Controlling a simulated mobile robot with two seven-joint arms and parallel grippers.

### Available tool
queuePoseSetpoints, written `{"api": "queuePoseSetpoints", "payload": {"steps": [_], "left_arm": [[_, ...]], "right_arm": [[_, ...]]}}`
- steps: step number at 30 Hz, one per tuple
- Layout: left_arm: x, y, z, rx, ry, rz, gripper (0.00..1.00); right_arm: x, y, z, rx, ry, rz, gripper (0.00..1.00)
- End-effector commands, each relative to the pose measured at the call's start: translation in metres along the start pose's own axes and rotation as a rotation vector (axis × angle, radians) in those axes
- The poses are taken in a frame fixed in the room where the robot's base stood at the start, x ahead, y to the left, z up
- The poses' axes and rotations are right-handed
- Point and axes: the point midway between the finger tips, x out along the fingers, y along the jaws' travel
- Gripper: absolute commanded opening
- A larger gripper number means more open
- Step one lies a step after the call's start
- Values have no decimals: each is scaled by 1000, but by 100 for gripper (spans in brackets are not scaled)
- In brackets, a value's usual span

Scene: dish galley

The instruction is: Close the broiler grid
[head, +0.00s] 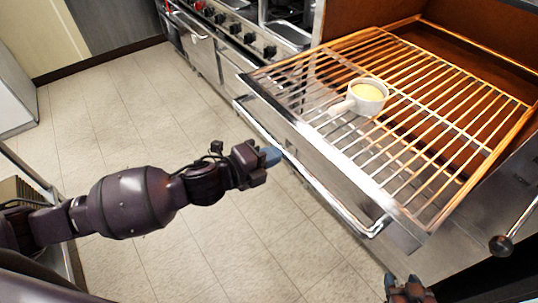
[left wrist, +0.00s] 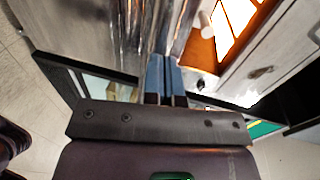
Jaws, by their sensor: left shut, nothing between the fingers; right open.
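The broiler grid (head: 432,97) is a metal rack pulled out of the broiler, with a steel front panel (head: 330,160) and a long bar handle (head: 318,186). A white cup with a handle and pale yellow contents (head: 366,96) stands on the grid. My left gripper (head: 272,156) is shut and empty, close to the front panel and handle at their left part; I cannot tell whether it touches. Its blue fingers (left wrist: 163,78) are together in the left wrist view. My right gripper (head: 408,288) is open at the bottom edge, below the handle's right end, partly cut off.
A range with several black knobs (head: 249,38) stands left of the broiler. A lever with a black ball knob (head: 501,245) sticks out at the right. The tiled floor (head: 130,100) is clear at the left and in front.

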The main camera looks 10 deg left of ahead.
Motion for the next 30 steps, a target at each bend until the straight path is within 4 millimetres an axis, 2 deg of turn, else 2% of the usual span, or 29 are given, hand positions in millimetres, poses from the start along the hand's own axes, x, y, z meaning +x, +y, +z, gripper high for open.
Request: {"api": "queuePoseSetpoints", "payload": {"steps": [5, 8, 18, 23, 30], "left_arm": [[24, -8, 0, 2, 0, -5, 0], [45, -12, -1, 2, 1, -5, 0], [137, -28, -1, 1, 1, -3, 0], [181, -35, -2, 1, 2, -2, 0], [246, -45, -1, -2, 1, 1, 0]], "right_arm": [[-2, 0, -3, 0, 2, 1, 51], [-3, 1, -6, -1, 6, 1, 51], [2, 0, -11, -4, 19, -2, 51], [7, -1, -3, -5, 13, -3, 51], [15, -3, 25, -4, -19, -5, 51]]}}
